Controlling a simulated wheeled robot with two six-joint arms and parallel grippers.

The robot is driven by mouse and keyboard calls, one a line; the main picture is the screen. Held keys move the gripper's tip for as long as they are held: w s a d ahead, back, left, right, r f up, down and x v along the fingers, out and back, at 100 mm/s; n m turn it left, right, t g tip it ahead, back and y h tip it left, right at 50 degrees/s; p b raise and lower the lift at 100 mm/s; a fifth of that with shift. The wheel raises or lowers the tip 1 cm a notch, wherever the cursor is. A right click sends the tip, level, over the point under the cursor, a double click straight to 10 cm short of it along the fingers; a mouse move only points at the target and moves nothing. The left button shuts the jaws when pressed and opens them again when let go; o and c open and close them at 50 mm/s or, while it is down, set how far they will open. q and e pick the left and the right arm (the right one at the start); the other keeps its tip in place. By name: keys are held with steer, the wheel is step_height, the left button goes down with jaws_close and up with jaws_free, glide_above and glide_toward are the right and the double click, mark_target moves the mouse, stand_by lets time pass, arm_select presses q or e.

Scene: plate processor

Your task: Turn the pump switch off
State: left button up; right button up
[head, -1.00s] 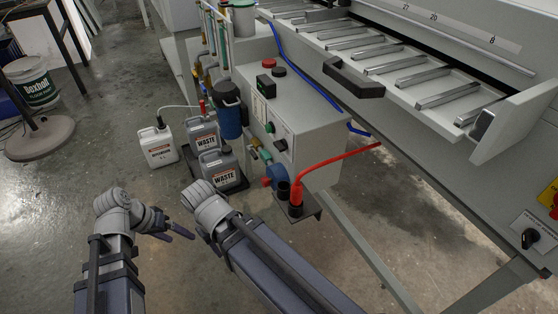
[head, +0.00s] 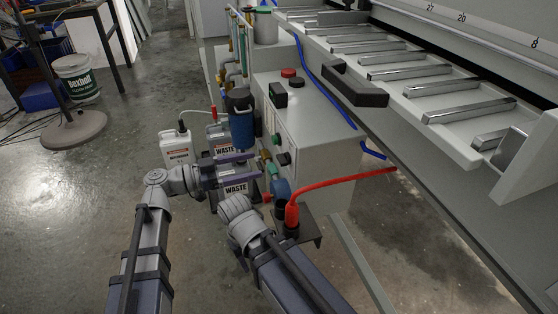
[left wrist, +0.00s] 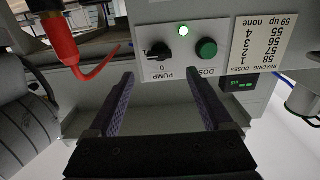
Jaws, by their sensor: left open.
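The pump switch (left wrist: 160,51) is a black knob on a white label marked PUMP, upside down in the left wrist view. A 0 mark is below the knob and another mark is to its left; I cannot tell surely where the knob points. In the head view the switch (head: 284,159) is on the grey box's front. My left gripper (left wrist: 160,77) is open and empty, its two fingers spread in front of the panel, apart from the knob. In the head view the left gripper (head: 254,166) points right toward the box.
A green button (left wrist: 207,48) and a lit lamp (left wrist: 184,30) are close to the switch. Waste cans (head: 236,187) and a blue filter (head: 242,128) are near the left gripper. Open floor is at left.

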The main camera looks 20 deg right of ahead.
mark_target(278, 160)
arm_select(q)
steer(key=d, duration=0.7)
steer(key=shift+w+d, duration=0.1)
steer(key=shift+d, duration=0.25)
jaws_close()
stand_by(0.4)
